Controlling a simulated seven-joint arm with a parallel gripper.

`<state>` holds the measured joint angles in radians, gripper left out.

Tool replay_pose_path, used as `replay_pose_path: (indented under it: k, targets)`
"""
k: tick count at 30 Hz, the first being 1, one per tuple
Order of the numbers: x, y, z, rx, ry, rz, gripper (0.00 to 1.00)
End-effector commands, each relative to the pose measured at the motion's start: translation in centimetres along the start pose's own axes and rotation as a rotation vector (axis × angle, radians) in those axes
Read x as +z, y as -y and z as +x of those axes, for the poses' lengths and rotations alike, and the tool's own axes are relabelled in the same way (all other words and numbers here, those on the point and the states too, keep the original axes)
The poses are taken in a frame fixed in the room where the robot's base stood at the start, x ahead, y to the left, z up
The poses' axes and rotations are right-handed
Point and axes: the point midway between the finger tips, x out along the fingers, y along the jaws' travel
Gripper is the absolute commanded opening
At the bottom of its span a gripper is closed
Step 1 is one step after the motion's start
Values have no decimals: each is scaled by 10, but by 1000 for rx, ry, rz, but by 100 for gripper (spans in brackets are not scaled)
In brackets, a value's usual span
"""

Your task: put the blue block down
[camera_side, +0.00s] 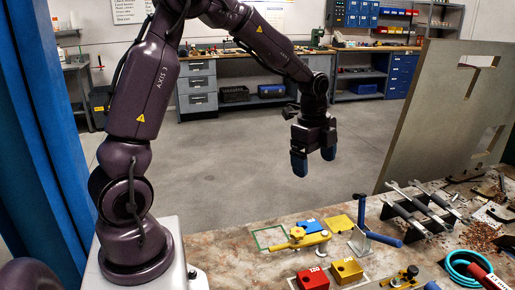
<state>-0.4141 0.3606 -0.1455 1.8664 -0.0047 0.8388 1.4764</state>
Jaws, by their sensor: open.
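The blue block (309,225) lies on the worktable (222,262), near its back edge, partly hidden by a yellow clamp-like part in front of it. My gripper (314,162) is open, with two blue fingertips pointing down and nothing between them. It hangs in the air above the level of the blue block and is apart from it.
A yellow clamp (299,240) lies close in front of the blue block. A yellow block (341,223) sits to its right. A red block (312,279) and another yellow block (346,270) are nearer. A blue-handled tool (378,237) stands right. A green-outlined square (268,238) is left.

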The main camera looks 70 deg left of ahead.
Motion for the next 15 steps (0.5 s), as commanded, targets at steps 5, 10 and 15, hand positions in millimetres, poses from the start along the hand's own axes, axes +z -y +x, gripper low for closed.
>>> replay_pose_path:
  k: [5,10,15]
  targets:
    - [-27,-55,-72,-129,-3,-322,89]
    - [-39,-114,-114,-228,-86,-645,89]
    - [-40,-168,-132,-272,-212,-933,89]
